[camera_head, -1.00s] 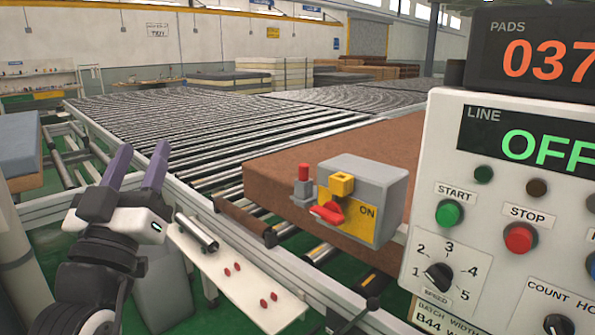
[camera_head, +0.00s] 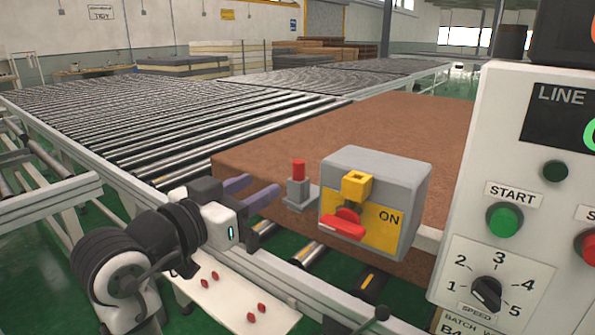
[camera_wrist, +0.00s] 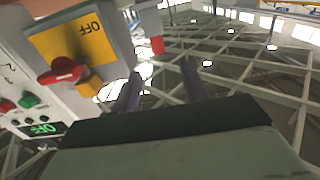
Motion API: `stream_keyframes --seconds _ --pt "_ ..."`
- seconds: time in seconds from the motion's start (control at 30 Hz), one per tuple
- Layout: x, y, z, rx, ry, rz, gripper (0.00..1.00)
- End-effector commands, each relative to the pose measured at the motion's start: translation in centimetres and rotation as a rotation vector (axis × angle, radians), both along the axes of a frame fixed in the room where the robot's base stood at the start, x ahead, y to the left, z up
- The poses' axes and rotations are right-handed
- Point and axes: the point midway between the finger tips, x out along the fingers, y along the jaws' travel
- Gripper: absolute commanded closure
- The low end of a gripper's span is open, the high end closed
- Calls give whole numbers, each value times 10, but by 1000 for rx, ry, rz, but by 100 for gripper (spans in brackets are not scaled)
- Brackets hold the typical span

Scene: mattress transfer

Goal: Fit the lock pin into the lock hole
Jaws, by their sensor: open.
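The lock pin (camera_head: 298,172) has a red top and stands upright in a small grey holder on the left side of a grey switch box (camera_head: 378,166). A yellow block (camera_head: 356,186), which seems to bear the lock hole, sits on the box's front above a red handle (camera_head: 343,226); the hole itself is not clear. The plate reads ON in the head view and OFF, upside down, in the wrist view. My gripper (camera_head: 264,193) is open and empty, its purple fingers pointing at the pin from the left. In the wrist view the pin (camera_wrist: 157,45) shows ahead, between the fingers.
A control panel (camera_head: 520,230) with buttons and a speed knob stands close on the right. A brown pad (camera_head: 400,118) lies behind the box on the roller conveyor (camera_head: 170,110). A white shelf (camera_head: 225,300) with several small red pieces is below my gripper.

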Motion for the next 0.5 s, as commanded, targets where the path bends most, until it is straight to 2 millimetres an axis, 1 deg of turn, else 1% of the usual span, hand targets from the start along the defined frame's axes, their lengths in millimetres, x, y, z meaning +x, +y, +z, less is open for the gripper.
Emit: stream_keyframes --seconds 0.03,0.1,0.23,0.3,0.5 --pt "8 -8 1 0 4 -4 56" --pt "20 -16 2 -1 2 -5 56" --pt "39 -29 2 -1 2 -2 56" --pt "46 -34 1 -2 1 0 56" --pt "56 -42 1 -1 1 1 56"
